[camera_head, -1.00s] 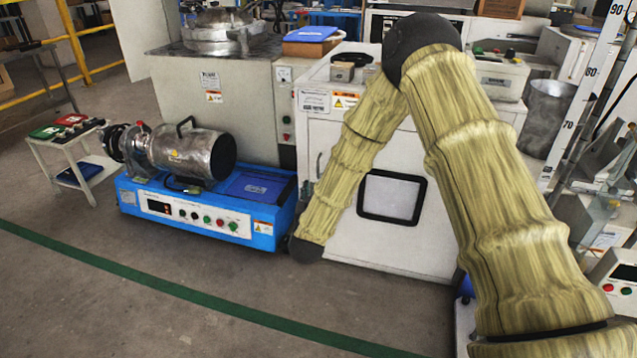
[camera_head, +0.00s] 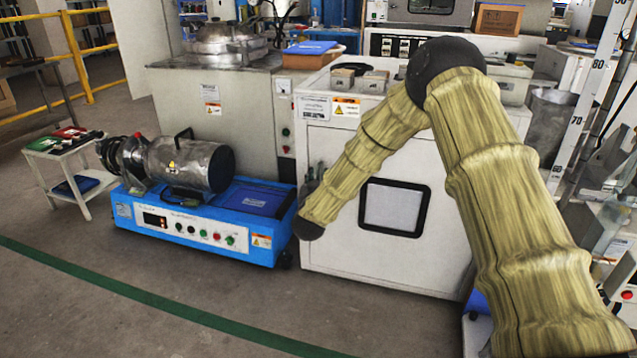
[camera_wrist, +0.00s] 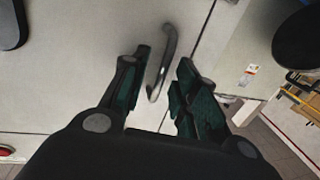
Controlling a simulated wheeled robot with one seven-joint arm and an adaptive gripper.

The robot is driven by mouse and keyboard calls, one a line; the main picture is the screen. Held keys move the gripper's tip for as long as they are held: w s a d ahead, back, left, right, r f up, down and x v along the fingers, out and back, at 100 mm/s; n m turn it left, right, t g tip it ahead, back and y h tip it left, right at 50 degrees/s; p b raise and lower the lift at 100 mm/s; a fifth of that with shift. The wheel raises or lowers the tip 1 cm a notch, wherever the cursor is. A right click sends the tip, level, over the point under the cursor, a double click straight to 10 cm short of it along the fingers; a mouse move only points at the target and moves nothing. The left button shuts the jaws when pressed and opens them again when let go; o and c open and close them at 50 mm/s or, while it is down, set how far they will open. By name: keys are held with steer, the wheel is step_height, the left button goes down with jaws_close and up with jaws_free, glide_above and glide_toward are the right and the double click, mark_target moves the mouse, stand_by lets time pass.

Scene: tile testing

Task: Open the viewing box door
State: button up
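The viewing box (camera_head: 440,255) is a white cabinet right of centre in the head view. Its front door has a dark-framed window (camera_head: 393,207) and looks shut. In the wrist view, the pale door panel (camera_wrist: 70,85) fills the left, with a curved metal handle (camera_wrist: 166,60) near its edge seam. My gripper (camera_wrist: 163,75) is open, with one dark green finger on each side of the handle. The handle lies between the fingertips; I cannot tell whether either finger touches it. In the head view my arm covers part of the door, and the gripper is mostly hidden.
A blue machine (camera_head: 200,230) with a metal cylinder stands close left of the box. A small trolley (camera_head: 75,165) is farther left. Measuring posts and equipment (camera_head: 580,110) crowd the right. The floor in front (camera_head: 130,300) is clear around a green line.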

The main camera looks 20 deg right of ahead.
steer(key=shift+w+d, duration=0.2)
steer(key=shift+w, duration=0.25)
jaws_close()
